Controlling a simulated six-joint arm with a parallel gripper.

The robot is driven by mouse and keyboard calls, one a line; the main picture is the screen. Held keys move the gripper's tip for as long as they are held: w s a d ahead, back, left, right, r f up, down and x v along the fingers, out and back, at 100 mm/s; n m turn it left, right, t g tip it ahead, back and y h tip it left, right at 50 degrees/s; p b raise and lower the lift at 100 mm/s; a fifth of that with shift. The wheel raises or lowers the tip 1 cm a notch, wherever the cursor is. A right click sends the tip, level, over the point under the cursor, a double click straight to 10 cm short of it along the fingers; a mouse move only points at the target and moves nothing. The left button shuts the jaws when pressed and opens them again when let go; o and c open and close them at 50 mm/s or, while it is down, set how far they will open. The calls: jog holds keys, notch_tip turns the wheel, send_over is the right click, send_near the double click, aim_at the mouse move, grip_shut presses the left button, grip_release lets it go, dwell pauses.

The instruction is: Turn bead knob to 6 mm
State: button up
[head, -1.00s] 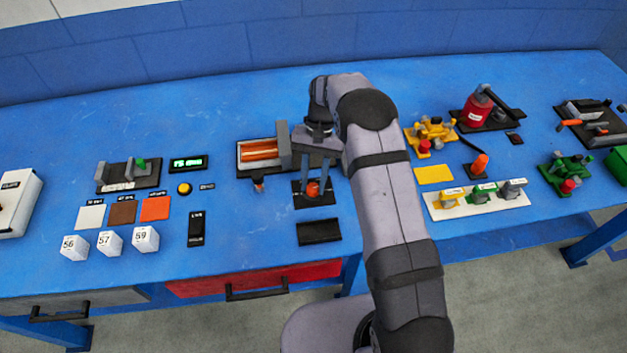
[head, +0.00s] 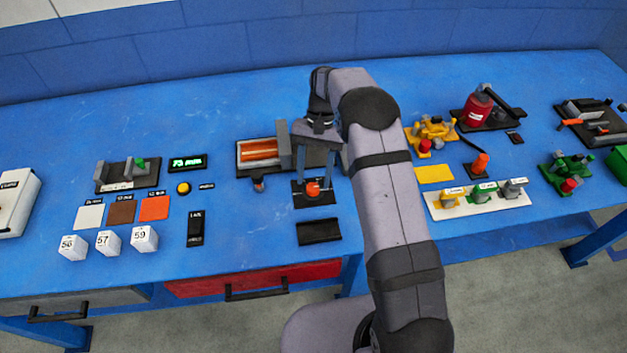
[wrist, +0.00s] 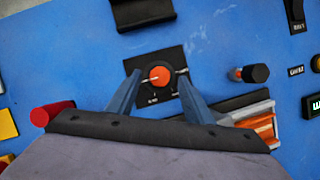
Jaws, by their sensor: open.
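The bead knob (wrist: 160,76) is a round orange-red knob on a black square plate (wrist: 146,64) with small white markings, too small to read. In the head view the knob (head: 313,188) sits below my gripper (head: 314,185). In the wrist view my gripper (wrist: 157,76) is open, with one finger on each side of the knob. A narrow space seems to show between fingers and knob, so contact cannot be told. The knob's pointer setting is not readable.
A grey clamp with orange rods (head: 262,152) stands just left of my gripper. A small knob (head: 259,184) is left of the plate, and a black block (head: 319,230) lies in front. Yellow, green and grey parts (head: 482,194) stand right of my arm.

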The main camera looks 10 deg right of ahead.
jog(key=b+v, duration=0.1)
jog(key=v, duration=0.4)
jog(key=shift+r, duration=0.2)
dwell(0.3)
jog(key=s+d+r+n+t+h, duration=0.1)
jog(key=s+d+n+t, duration=0.1)
jog(key=s, duration=1.1)
jog(key=s+d+r+n+t+h, duration=0.1)
jog(key=s+d+r+n+t, duration=0.15)
jog(key=s, duration=0.95)
notch_tip(320, 180, down, 11)
jog(key=b, duration=0.9)
jog(key=shift+s+r, duration=0.1)
jog(key=shift+r, duration=0.05)
